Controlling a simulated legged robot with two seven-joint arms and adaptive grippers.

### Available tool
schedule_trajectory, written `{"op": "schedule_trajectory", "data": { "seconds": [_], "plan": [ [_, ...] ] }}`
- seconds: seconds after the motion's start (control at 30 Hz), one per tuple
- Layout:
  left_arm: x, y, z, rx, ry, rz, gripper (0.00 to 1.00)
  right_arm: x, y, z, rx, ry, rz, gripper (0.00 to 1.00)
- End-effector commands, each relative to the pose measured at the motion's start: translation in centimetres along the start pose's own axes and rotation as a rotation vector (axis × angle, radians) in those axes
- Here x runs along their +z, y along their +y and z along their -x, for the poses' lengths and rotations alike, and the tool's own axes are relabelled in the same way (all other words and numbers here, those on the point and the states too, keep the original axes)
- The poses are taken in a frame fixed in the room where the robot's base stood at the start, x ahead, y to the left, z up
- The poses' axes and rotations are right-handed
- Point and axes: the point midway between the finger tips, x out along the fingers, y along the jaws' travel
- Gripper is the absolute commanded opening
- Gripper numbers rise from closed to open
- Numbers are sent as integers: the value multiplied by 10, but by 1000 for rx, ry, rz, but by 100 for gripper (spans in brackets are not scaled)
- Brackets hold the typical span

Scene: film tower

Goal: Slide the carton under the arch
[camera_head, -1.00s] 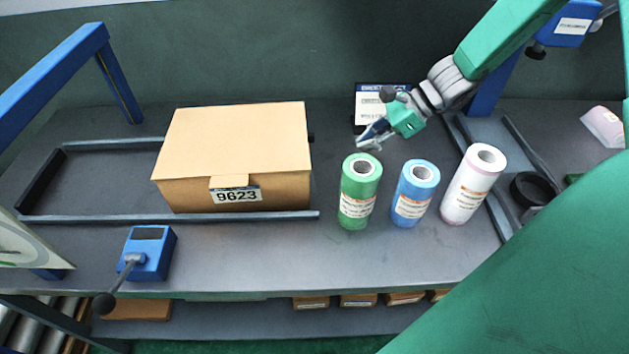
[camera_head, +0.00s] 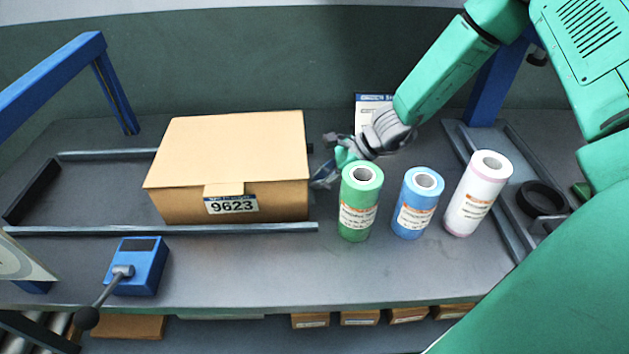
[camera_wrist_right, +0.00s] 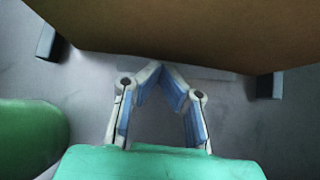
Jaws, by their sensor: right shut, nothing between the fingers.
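The carton (camera_head: 232,155) is a closed brown box labelled 9623, lying between two low rails at the left of the table. A blue arch (camera_head: 52,84) stands at the far left, beyond the carton's left side. My right gripper (camera_head: 318,183) is shut and empty, low beside the carton's right side. In the right wrist view the fingertips (camera_wrist_right: 160,68) meet at the edge of the carton (camera_wrist_right: 180,28); I cannot tell whether they touch it. My left gripper is not in view.
Green (camera_head: 358,215), blue (camera_head: 413,212) and white (camera_head: 476,200) film rolls stand right of the carton, the green one close to my right gripper. A blue lever box (camera_head: 143,265) sits in front of the front rail (camera_head: 170,229). Between the rails, left of the carton, is clear.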

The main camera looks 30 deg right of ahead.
Motion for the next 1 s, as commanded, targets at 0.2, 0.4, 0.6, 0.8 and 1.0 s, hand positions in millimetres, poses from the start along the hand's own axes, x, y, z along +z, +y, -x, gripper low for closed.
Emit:
{"op": "schedule_trajectory", "data": {
  "seconds": [0.2, 0.4, 0.6, 0.8, 1.0],
  "plan": [
    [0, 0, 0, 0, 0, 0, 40, 5, 0, -5, -1, 1, 0, 0],
    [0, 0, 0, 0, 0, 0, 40, 6, 0, -6, -1, 1, 1, 0],
    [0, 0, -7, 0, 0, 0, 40, 17, 0, -19, 1, 0, 4, 0],
    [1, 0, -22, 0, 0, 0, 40, 57, 0, -61, 1, 2, 6, 0],
    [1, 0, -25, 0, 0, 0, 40, 101, 1, -102, 1, 3, 6, 0]
  ]
}}
